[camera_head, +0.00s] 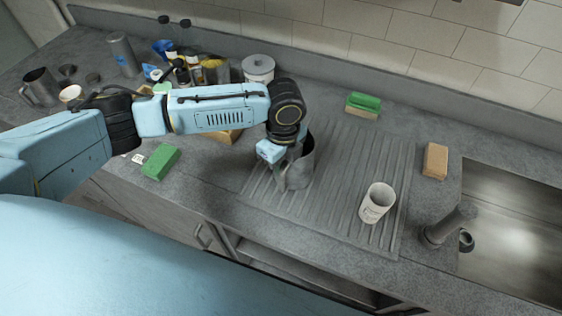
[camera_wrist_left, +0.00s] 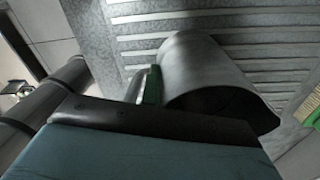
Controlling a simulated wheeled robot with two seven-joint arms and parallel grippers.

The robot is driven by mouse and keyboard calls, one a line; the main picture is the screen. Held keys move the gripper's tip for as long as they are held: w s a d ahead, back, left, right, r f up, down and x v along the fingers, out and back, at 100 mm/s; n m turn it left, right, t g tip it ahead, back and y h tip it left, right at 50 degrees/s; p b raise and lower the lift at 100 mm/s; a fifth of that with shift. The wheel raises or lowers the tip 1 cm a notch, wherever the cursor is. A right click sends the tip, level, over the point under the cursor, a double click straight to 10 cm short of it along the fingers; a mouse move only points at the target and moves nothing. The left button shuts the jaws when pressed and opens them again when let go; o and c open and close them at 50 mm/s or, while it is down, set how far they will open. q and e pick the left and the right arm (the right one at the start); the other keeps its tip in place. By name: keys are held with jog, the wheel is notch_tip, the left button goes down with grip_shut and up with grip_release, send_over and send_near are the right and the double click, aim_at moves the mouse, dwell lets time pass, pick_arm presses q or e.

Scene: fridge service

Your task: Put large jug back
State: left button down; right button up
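The large grey metal jug (camera_head: 299,170) is on the ribbed draining area left of the sink and looks upright. In the left wrist view the jug (camera_wrist_left: 205,75) fills the middle, its open mouth towards the lower right. My left gripper (camera_head: 284,164) is at the jug's near left side, partly hidden by the wrist. A green finger pad (camera_wrist_left: 152,86) shows right beside the jug's wall, with a pale strip next to it. I cannot tell whether the fingers are closed on the handle. My right gripper is out of view.
A white mug (camera_head: 376,203) stands on the draining board (camera_head: 335,215) to the right. A sponge (camera_head: 435,161) and the tap (camera_head: 448,224) are by the sink (camera_head: 515,220). Bottles and another metal jug (camera_head: 39,87) stand back left. A green block (camera_head: 161,162) lies near the front edge.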

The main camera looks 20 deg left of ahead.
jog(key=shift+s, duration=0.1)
pick_arm(q)
jog(key=c, duration=2)
grip_release()
jog(key=shift+f, duration=0.1)
jog(key=shift+c, duration=0.2)
jog(key=o, duration=0.4)
jog(key=shift+c, duration=0.2)
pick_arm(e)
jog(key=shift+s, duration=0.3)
pick_arm(q)
notch_tip(320, 180, up, 12)
jog(key=shift+w+d+b, duration=0.15)
jog(key=shift+w+b, duration=0.15)
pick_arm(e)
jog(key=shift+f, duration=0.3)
